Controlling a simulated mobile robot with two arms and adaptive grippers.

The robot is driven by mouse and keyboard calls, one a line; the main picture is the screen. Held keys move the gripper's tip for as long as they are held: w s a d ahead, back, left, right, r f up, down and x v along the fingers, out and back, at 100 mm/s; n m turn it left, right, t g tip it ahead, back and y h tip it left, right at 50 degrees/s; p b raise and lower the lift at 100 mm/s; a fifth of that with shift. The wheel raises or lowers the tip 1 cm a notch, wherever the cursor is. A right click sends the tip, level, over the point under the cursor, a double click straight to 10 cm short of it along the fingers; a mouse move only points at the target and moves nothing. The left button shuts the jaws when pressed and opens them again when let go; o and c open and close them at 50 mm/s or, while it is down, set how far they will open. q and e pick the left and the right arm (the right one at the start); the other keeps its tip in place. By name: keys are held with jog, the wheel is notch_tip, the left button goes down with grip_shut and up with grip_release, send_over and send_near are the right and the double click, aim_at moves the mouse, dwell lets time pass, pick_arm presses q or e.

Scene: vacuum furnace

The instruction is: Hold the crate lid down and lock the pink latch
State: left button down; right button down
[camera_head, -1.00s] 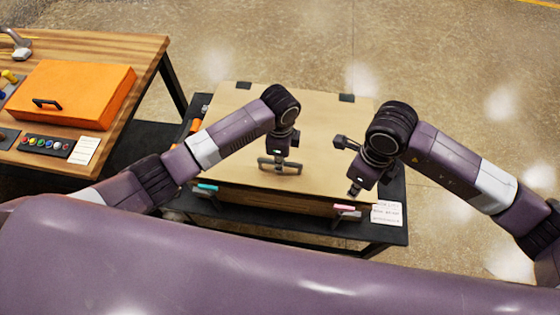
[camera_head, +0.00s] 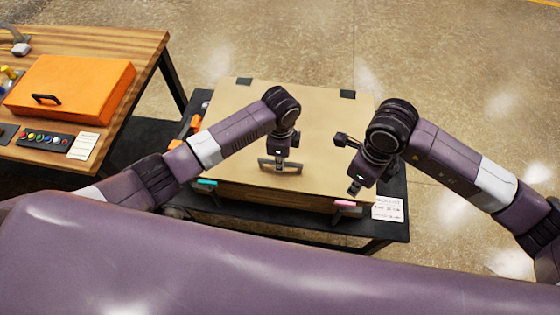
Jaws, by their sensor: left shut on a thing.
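The crate lid (camera_head: 232,125) is a flat tan panel on a crate on the dark low table, and it looks about level. The pink latch (camera_head: 345,203) is at the crate's front right, below the lid edge. Whether the lid is fully seated is too small to tell.
A teal latch (camera_head: 206,182) is at the crate's front left. A white card (camera_head: 388,209) lies right of the pink latch. A wooden table (camera_head: 125,46) at left holds an orange case (camera_head: 75,88) and a button panel (camera_head: 45,138). The floor behind the crate is clear.

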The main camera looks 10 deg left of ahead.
jog(key=shift+f, duration=0.25)
jog(key=shift+r, duration=0.3)
dwell(0.7)
jog(key=c, duration=2.6)
grip_release()
jog(key=shift+c, duration=0.2)
jog(key=o, duration=0.6)
jog(key=m+y, duration=0.5)
jog(key=m, duration=2.5)
send_near(346, 204)
jog(key=x, duration=0.8)
jog(key=shift+a+f, duration=0.15)
